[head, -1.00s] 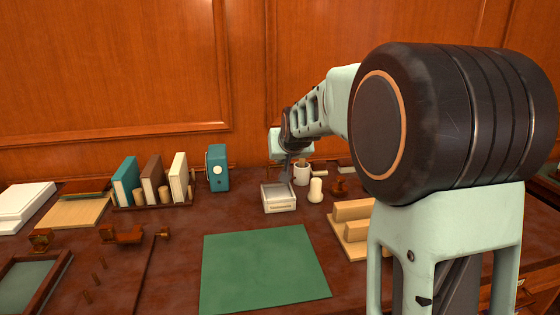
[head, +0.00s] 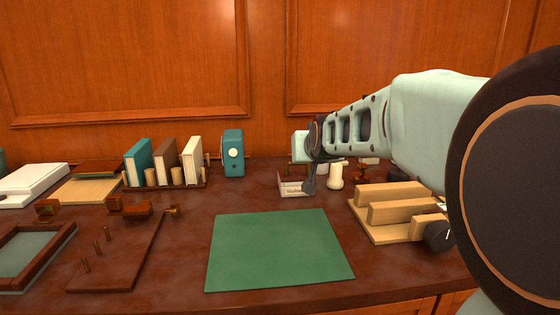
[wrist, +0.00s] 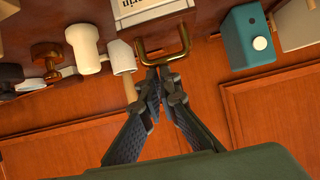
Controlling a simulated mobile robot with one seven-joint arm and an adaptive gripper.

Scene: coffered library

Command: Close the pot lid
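A small pale box (head: 296,191) with a printed label stands on the desk near the back. In the wrist view the box (wrist: 150,10) shows its label at the top edge, with a U-shaped brass handle (wrist: 184,40) by it. My gripper (wrist: 159,73) has its fingertips together right at the handle's bend; I see nothing clearly held, and cannot tell whether they touch it. I cannot make out a separate pot lid.
A white peg-shaped object (head: 335,176) and a brown stamp-like piece (head: 359,172) stand to the right, with a wooden stepped rack (head: 390,212) nearer. A teal box (head: 233,153) stands left. The green mat (head: 278,250) in front is clear.

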